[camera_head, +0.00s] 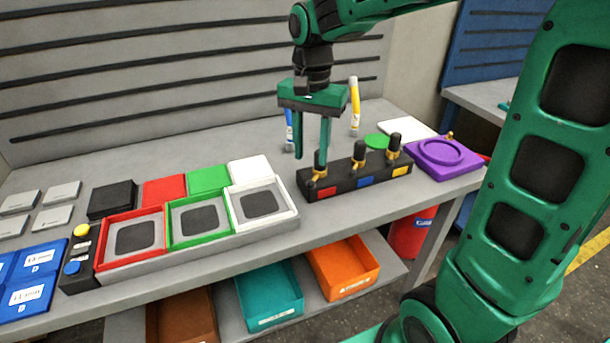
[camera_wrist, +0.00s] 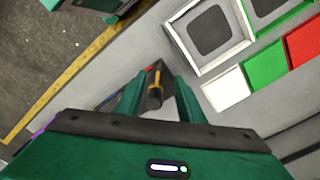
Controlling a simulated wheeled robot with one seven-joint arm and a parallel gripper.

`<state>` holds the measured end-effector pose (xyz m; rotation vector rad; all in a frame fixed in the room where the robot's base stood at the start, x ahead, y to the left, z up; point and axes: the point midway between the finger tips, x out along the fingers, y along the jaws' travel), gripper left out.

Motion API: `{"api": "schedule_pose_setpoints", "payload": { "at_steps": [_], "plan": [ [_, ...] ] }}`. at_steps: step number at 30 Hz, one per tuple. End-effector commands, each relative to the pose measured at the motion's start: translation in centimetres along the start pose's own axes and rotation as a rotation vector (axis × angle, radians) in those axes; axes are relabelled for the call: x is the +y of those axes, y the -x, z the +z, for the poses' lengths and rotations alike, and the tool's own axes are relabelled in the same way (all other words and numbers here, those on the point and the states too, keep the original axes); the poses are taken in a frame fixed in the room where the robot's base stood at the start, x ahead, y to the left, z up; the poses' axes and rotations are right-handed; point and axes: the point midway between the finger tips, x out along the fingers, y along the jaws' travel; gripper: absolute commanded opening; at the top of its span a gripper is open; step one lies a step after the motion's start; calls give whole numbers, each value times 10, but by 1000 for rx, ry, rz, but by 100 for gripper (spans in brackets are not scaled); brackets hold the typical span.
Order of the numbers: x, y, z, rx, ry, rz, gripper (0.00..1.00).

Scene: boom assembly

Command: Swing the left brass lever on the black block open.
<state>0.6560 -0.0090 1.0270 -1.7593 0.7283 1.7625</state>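The black block (camera_head: 345,182) lies along the workbench, with red, blue and yellow labels on its front. Several upright black-capped posts with brass levers stand on it. The left brass lever (camera_head: 318,175) is above the red label, and one finger partly hides its post. My gripper (camera_head: 311,159) points down at this left end with its fingers apart. In the wrist view a brass lever with a black cap (camera_wrist: 155,93) shows between the two fingers (camera_wrist: 158,98). I cannot tell whether either finger touches it.
The middle lever (camera_head: 358,157) and right lever (camera_head: 392,151) stand along the block. A white-framed tray (camera_head: 288,215) is close on the left. Two marker-like tubes, blue and yellow (camera_head: 354,105), stand behind.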

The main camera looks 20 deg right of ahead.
Motion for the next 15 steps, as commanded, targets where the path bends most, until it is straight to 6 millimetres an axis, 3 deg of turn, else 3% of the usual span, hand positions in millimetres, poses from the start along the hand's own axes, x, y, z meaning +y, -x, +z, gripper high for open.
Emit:
{"api": "schedule_pose_setpoints", "payload": {
  "at_steps": [6,15],
  "plan": [
    [1,-40,0,-2,-1,3,35],
    [2,-69,-1,0,-1,1,35]
  ]
}}
